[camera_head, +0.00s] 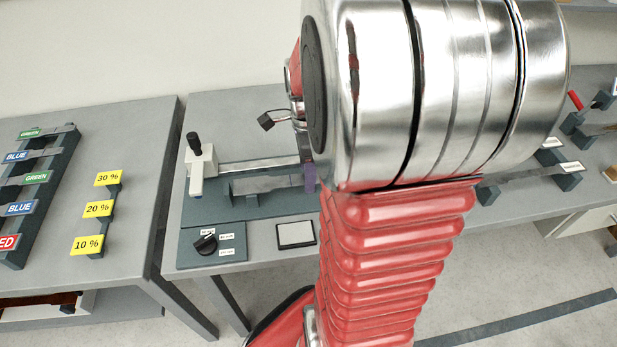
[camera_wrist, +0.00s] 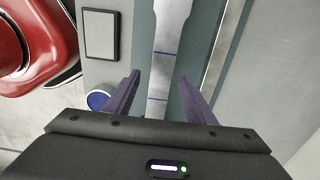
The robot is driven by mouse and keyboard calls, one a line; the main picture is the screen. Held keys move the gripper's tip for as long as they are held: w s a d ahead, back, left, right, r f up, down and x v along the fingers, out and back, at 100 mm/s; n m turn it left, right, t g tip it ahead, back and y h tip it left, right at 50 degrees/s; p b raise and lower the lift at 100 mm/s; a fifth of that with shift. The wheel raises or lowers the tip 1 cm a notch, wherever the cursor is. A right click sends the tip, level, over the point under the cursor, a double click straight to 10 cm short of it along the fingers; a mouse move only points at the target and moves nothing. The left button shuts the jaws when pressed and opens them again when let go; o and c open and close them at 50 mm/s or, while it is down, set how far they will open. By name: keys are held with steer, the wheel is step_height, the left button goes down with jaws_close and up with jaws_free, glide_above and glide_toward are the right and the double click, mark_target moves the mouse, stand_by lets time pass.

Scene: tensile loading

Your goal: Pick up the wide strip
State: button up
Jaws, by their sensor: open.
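A grey metal strip with blue cross marks (camera_wrist: 165,52) shows in the wrist view, with a broader end at the top. It lies along a dark grey holder (camera_wrist: 192,62). In the head view a flat strip (camera_head: 265,184) lies on the holder on the middle table; I cannot tell for sure that it is the wide strip. My gripper (camera_wrist: 162,92) is open, with its purple fingers to either side of the marked strip. Whether they reach down to its level is unclear. In the head view one purple fingertip (camera_head: 309,176) shows beside my arm, which hides the strip's right end.
A white clamp with a black handle (camera_head: 198,163) stands at the left of the holder. A black knob panel (camera_head: 207,244) and a pale square pad (camera_head: 296,234) lie nearer. Yellow percent labels (camera_head: 97,209) and coloured label racks (camera_head: 36,178) stand on the left table.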

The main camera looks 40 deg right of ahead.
stand_by(0.4)
jaws_close()
stand_by(0.4)
